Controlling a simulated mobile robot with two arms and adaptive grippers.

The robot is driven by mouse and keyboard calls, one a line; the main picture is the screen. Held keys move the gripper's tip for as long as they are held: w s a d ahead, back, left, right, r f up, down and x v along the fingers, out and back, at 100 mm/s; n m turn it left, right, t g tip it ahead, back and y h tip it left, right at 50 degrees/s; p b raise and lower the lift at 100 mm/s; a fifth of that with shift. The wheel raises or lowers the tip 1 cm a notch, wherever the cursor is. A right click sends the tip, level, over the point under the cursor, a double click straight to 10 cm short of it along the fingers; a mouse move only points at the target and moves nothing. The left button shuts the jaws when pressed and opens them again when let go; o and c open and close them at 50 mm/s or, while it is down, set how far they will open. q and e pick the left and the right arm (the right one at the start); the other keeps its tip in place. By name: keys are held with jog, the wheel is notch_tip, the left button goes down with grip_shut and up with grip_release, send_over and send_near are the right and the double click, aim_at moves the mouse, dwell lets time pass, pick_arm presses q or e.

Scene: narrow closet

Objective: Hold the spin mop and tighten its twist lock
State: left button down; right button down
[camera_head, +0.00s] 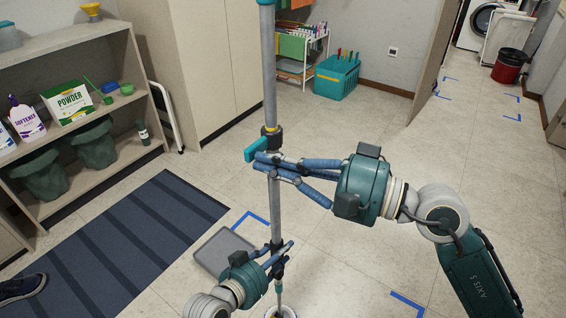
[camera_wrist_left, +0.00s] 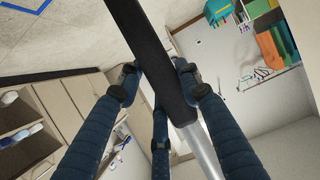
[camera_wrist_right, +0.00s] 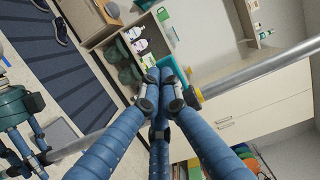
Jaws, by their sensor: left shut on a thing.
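The spin mop's grey pole (camera_head: 269,75) stands nearly upright in the head view. Its twist lock is a dark collar with a yellow ring (camera_head: 271,131) and a teal lever (camera_head: 257,149) pointing left. My left gripper (camera_head: 276,258) is shut on the pole's dark lower grip, which runs between its fingers in the left wrist view (camera_wrist_left: 150,50). My right gripper (camera_head: 262,163) is at the pole just below the lever. In the right wrist view its fingertips (camera_wrist_right: 162,85) are close together beside the teal lever (camera_wrist_right: 171,65); whether they pinch anything is hidden.
A shelf (camera_head: 95,182) with bottles and a powder box (camera_head: 69,103) stands at the left. A striped dark mat (camera_head: 130,240) and a grey flat tray (camera_head: 215,250) lie on the floor. A teal basket (camera_head: 337,78) stands behind.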

pick_arm(q)
jog(key=shift+s+d, duration=0.15)
jog(key=shift+d, duration=0.15)
pick_arm(e)
jog(key=shift+s, duration=0.1)
pick_arm(q)
jog(key=shift+a, duration=0.15)
pick_arm(e)
jog(key=s+a+v, duration=0.1)
jog(key=s+v, duration=0.1)
jog(key=v, duration=1.1)
jog(key=shift+s+d, duration=0.15)
jog(key=shift+s, duration=0.25)
pick_arm(q)
jog(key=c, duration=1.1)
grip_release()
